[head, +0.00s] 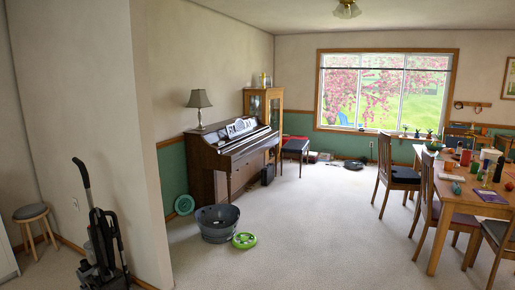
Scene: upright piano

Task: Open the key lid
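The dark brown upright piano (207,157) stands against the left wall in the middle distance, seen at an angle from its near end. A light strip runs along its front at keyboard height. The piano is too small here to tell the key lid (252,146) apart clearly or to say how it stands. Sheet music or a patterned white panel (240,127) shows above it. Neither of my grippers is in view.
A dark tub (217,223) and a green round object (244,240) lie on the carpet before the piano. A stool (295,146) stands beyond it. An upright vacuum (100,240) is at left, a cluttered table (450,197) with chairs at right. The middle carpet is clear.

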